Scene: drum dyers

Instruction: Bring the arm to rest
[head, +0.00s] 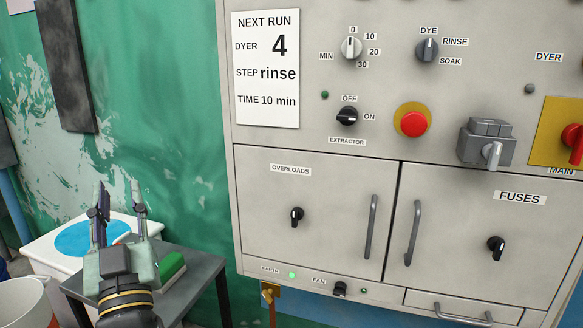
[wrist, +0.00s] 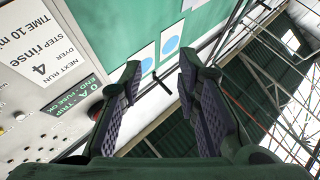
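My gripper (head: 120,188) stands at the lower left of the head view, fingers pointing up, in front of the green wall and the small tables. The fingers are apart with nothing between them. In the wrist view my gripper (wrist: 160,67) also shows two parted, empty fingers, with the card, the wall and the roof beams beyond. The grey control cabinet (head: 318,205) is to the right of the gripper, and the gripper appears clear of it. Most of my arm is out of view.
The cabinet carries knobs, a red button (head: 412,123), a grey lever switch (head: 490,150) and door handles that stick out. A grey table (head: 200,268) with a green-topped block (head: 171,266) and a white stand (head: 45,250) are low at left, near the gripper.

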